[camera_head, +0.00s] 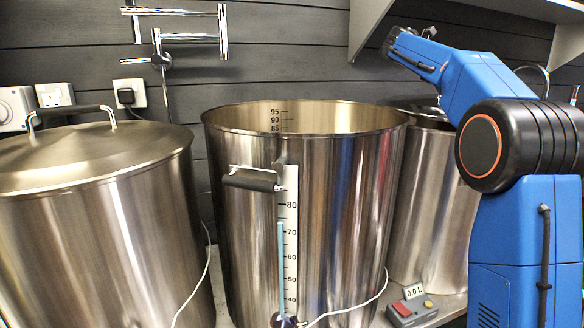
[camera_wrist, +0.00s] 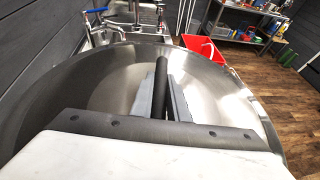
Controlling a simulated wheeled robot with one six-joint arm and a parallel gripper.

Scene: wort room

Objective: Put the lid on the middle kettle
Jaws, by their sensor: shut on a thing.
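The middle kettle (camera_head: 340,210) is a tall steel pot with an open top, a black side handle and a level scale. No lid lies on it. In the wrist view a wide round steel lid (camera_wrist: 225,95) fills the middle, with a black bar handle (camera_wrist: 161,68) across it. My gripper (camera_wrist: 162,97) is shut on this handle, one grey finger on each side. What is under the lid is hidden. My gripper and the held lid cannot be made out in the head view, where my blue arm stands at the right.
The left kettle (camera_head: 110,230) has its own lid (camera_head: 85,155) on. The right kettle (camera_head: 425,190) stands close behind my arm. A small control box (camera_head: 412,310) and white cables lie at the front. A wall pipe (camera_head: 180,38) hangs above. A red crate (camera_wrist: 204,47) stands beyond the lid.

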